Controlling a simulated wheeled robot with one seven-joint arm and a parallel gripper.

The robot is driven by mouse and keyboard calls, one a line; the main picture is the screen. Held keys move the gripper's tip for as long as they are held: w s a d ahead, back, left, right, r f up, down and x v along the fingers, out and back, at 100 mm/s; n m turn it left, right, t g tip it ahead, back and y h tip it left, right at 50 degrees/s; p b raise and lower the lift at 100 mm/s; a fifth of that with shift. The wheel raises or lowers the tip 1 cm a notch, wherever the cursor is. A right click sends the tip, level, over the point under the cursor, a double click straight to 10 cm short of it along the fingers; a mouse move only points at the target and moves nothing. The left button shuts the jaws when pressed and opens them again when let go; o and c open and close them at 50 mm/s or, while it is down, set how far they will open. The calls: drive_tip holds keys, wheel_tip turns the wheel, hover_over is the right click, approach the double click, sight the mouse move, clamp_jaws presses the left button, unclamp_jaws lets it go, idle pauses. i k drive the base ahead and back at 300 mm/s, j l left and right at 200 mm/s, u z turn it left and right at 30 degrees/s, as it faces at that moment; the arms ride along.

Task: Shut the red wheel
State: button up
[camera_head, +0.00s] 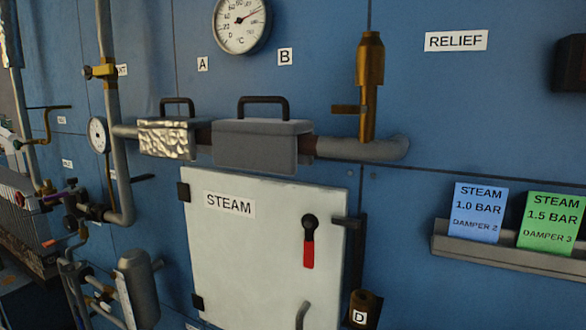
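A small red round part (19,198) shows at the far left edge, low among the pipes and fittings. It may be the red wheel, but it is too small to tell, and how far it is turned cannot be seen. A red-handled lever (309,250) hangs straight down from a black pivot on the white STEAM door (230,265); it is a lever, not a wheel. My gripper is not in view.
A grey pipe (360,149) with two handled blocks runs above the door, with a brass relief valve (370,85) on it. Pipes and valves crowd the left. A grey cylinder (138,285) stands lower left. A card rack (470,252) juts out at right.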

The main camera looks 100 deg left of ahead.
sight(20, 199)
drive_tip(key=u, duration=4.35)
drive_tip(key=i+j+u, duration=0.15)
drive_tip(key=i+j, duration=0.2)
drive_tip(key=i+j+u, duration=0.15)
drive_tip(key=i+j, duration=0.15)
drive_tip(key=i, duration=0.25)
drive_tip(key=i+j+u, duration=0.1)
drive_tip(key=i+j, duration=0.15)
drive_tip(key=i, duration=0.2)
